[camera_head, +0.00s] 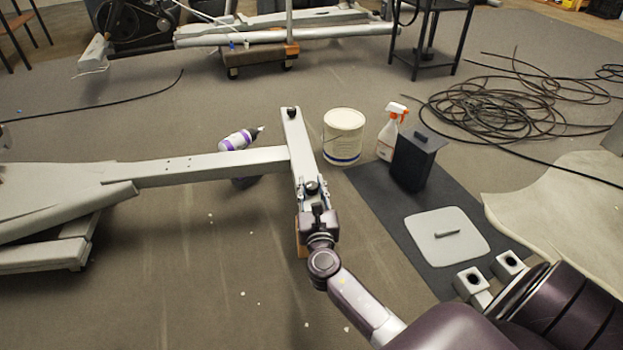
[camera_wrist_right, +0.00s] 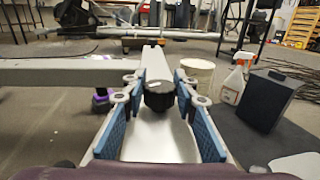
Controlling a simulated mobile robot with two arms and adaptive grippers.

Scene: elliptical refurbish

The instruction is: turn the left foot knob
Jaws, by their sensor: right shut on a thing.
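A pale grey foot bar (camera_head: 300,145) of the elliptical frame lies crosswise at the end of a long beam (camera_head: 210,168). A black foot knob (camera_head: 312,185) is at its near end and another black knob (camera_head: 291,112) is at its far end. My right gripper (camera_head: 313,190) reaches the near end from the front. In the right wrist view, the near knob (camera_wrist_right: 159,97) sits between the blue-padded fingers, which are shut on it. The fingers partly hide the knob in the head view. My left gripper is not in view.
A white bucket (camera_head: 343,138), a spray bottle (camera_head: 390,135) and a black box (camera_head: 415,160) stand right of the bar. Coiled cable (camera_head: 500,100) lies farther right.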

